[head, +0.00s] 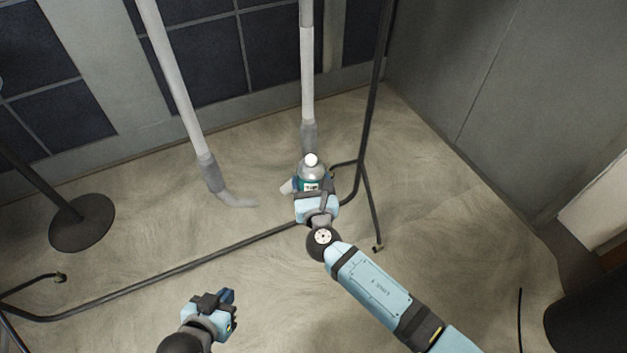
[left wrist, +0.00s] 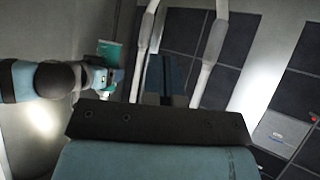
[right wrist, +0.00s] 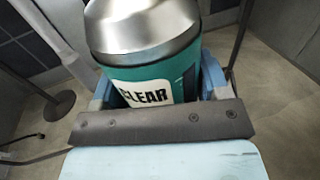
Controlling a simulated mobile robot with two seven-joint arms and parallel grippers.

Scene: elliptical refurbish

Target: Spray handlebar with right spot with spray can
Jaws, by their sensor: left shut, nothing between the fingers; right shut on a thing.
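The spray can (head: 312,171) has a teal body, a silver shoulder and a white top. My right gripper (head: 314,194) is shut around it and holds it up. In the right wrist view the can (right wrist: 150,80) shows a "CLEAR" label. Two pale handlebars come down from the top of the head view. The right handlebar (head: 307,70) has a grey grip that ends just behind the can; its lower end is hidden. The left handlebar (head: 172,70) ends in a bent grip. I cannot make out a spot on either. My left gripper (head: 226,297) is shut and empty, lower left.
A black tube frame (head: 180,268) crosses the floor, and its upright (head: 372,100) rises right of the can. A round black stand base (head: 82,222) is at the left. A dark round object (head: 590,312) is at the lower right. Dark panelled walls stand behind.

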